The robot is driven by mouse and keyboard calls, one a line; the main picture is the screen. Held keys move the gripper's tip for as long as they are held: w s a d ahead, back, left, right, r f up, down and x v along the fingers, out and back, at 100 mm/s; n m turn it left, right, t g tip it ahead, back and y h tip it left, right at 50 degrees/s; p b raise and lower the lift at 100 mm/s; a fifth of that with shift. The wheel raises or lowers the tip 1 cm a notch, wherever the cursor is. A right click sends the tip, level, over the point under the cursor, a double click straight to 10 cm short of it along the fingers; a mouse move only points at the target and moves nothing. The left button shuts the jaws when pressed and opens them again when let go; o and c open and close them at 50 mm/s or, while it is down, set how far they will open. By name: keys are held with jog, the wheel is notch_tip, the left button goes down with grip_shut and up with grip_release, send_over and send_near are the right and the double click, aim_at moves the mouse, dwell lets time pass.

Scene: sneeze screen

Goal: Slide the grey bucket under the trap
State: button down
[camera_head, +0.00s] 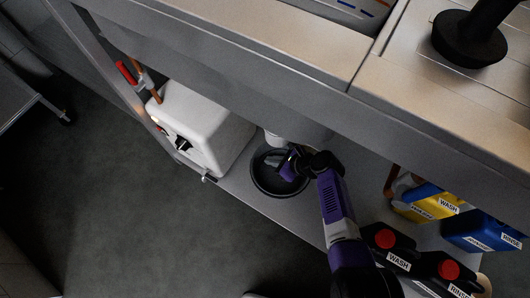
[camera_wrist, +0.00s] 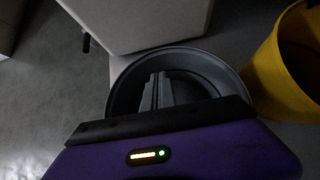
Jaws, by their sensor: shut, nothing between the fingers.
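The grey bucket (camera_head: 258,184) is a dark round open tub on the low shelf under the counter, close to its front edge. It also shows in the wrist view (camera_wrist: 122,84). My gripper (camera_head: 273,161) is shut and empty. Its fingers point into the bucket's mouth in both views; I cannot tell whether they touch the inner wall. A small white rounded part (camera_head: 274,138) shows just behind the bucket under the counter edge; I cannot tell whether it is the trap. The counter hides what is above and behind.
A white box (camera_head: 205,122) stands close left of the bucket. A yellow container (camera_wrist: 288,72) is right of it in the wrist view. Dark jugs with red caps (camera_head: 386,239) and yellow and blue jugs (camera_head: 437,205) stand to the right. The counter front (camera_head: 240,80) overhangs the shelf.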

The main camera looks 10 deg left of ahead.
jog(key=p+v, duration=0.5)
jog(key=v, duration=0.4)
jog(key=c, duration=2.2)
grip_release()
jog(key=shift+w+a+r, duration=0.1)
jog(key=shift+r, duration=0.05)
